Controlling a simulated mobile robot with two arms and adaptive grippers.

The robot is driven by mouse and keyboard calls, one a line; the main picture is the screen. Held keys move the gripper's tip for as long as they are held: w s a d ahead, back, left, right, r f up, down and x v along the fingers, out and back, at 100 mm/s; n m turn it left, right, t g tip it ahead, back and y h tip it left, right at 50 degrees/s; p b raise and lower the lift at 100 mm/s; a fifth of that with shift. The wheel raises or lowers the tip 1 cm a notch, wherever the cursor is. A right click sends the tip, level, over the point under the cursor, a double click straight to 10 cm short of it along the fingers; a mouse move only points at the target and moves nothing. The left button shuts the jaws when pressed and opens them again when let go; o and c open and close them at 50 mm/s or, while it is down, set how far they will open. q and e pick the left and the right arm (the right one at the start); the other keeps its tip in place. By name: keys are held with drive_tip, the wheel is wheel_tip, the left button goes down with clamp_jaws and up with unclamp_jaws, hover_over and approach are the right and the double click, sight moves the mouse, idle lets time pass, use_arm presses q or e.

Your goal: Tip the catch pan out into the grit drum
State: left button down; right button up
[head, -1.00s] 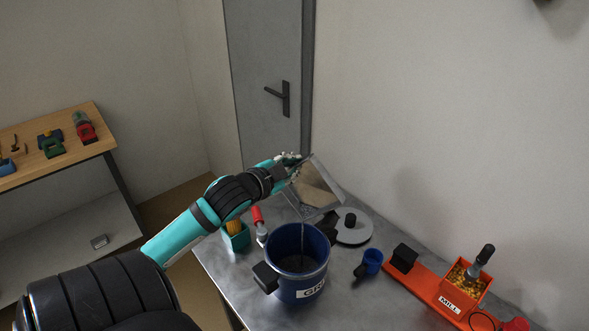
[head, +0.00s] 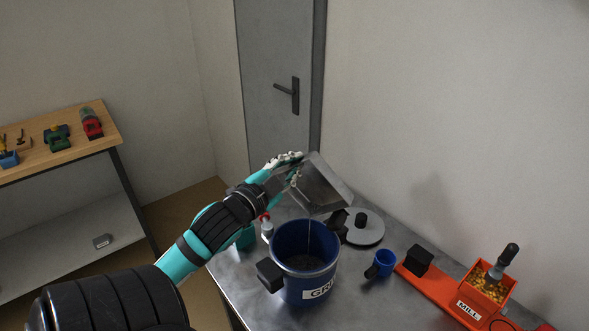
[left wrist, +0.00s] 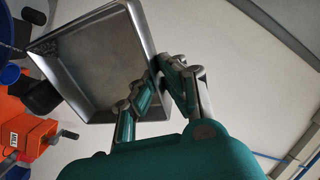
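The catch pan (head: 327,184) is a shallow metal tray, tilted steeply above the drum's far rim. My left gripper (head: 296,172) is shut on the pan's edge; the left wrist view shows the fingers (left wrist: 157,80) on the rim of the pan (left wrist: 105,65). The pan's inside looks bare, apart from a little dark residue at its low corner in the left wrist view. A thin streak (head: 309,238) runs from the pan down into the grit drum (head: 326,272). The drum is blue, open, upright and holds dark grit (head: 304,263). My right gripper is not in view.
A grey lid (head: 371,235) with a black knob lies behind the drum. A blue cup (head: 385,262) and the orange mill (head: 478,297) stand to its right. A red-handled brush (head: 266,228) and a teal box (head: 245,237) are close on its left.

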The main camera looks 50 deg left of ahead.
use_arm(q)
drive_tip(key=shift+s+d+f+t+b, duration=0.2)
drive_tip(key=shift+s+t+b, duration=0.25)
drive_tip(key=shift+b, duration=0.45)
drive_tip(key=shift+s+d+f+t+b, duration=0.1)
drive_tip(key=shift+s+d+t+b, duration=0.15)
drive_tip(key=shift+s+b, duration=0.45)
drive_tip(key=shift+w+r, duration=0.1)
drive_tip(key=shift+r, duration=0.1)
drive_tip(key=w+a+r+g+h+p, duration=0.15)
drive_tip(key=w+a+g+p, duration=0.25)
drive_tip(key=w+g+p, duration=0.85)
drive_tip(key=w+a+f+n+g+h+b, duration=0.1)
drive_tip(key=w+a+f+g+h+b, duration=0.2)
drive_tip(key=w+f+g+b, duration=0.3)
wheel_tip(320, 180, down, 5)
drive_tip(key=shift+w+f+n+g+h, duration=0.1)
drive_tip(key=shift+w+n+g+h, duration=0.3)
drive_tip(key=shift+h, duration=0.35)
